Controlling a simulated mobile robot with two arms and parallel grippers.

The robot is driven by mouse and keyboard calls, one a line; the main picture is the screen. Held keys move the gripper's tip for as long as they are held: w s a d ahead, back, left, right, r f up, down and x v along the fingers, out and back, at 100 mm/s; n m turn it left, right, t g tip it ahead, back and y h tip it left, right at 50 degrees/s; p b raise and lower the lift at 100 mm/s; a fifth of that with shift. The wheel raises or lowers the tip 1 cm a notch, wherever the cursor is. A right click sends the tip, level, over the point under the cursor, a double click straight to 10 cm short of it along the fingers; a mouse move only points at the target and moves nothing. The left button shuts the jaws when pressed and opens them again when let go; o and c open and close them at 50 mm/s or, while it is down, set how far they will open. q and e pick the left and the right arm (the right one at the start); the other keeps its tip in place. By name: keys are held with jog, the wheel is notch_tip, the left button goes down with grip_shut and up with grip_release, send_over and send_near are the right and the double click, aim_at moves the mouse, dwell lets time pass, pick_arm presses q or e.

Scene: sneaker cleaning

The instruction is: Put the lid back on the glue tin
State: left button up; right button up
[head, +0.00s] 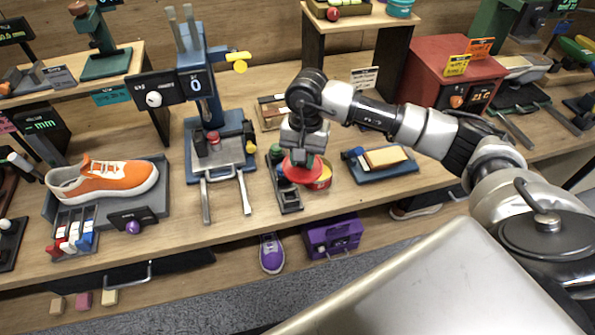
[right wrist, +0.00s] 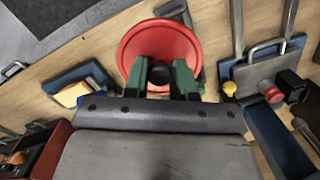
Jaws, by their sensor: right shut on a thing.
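My right gripper (head: 303,160) is shut on the black knob (right wrist: 160,73) of a round red lid (head: 302,170). In the right wrist view the green fingers clasp the knob, and the red lid (right wrist: 140,40) spreads out below them. The glue tin (head: 322,177), yellow and red, stands on the bench just right of and partly behind the lid. The lid overlaps the tin in the head view; I cannot tell whether they touch. The tin is hidden in the right wrist view. My left gripper is not in view.
A narrow dark tray (head: 289,197) lies just left of the lid. A blue tray (head: 360,168) with a tan sponge (head: 386,157) is to the right. A blue press (head: 215,150) and an orange sneaker (head: 105,181) stand left. The bench's front edge is close.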

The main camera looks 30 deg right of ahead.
jog(key=w+d+f+m, duration=0.1)
jog(key=d+f+m, duration=0.1)
jog(key=w+d+f+m+b, duration=0.1)
jog(key=w+d+f+m, duration=0.1)
jog(key=w+d+f+m+b, duration=0.1)
jog(key=d+f, duration=0.2)
jog(key=shift+w+m+y, duration=0.2)
jog(key=shift+m+y, duration=0.1)
jog(key=shift+m, duration=0.1)
jog(key=shift+f+b, duration=0.8)
pick_arm(q)
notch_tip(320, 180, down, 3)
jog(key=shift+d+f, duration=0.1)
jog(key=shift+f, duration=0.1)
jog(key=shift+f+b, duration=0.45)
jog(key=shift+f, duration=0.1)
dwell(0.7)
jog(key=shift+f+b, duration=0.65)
jog(key=shift+b, duration=0.05)
pick_arm(e)
jog(key=shift+f, duration=0.1)
dwell(0.6)
dwell(0.3)
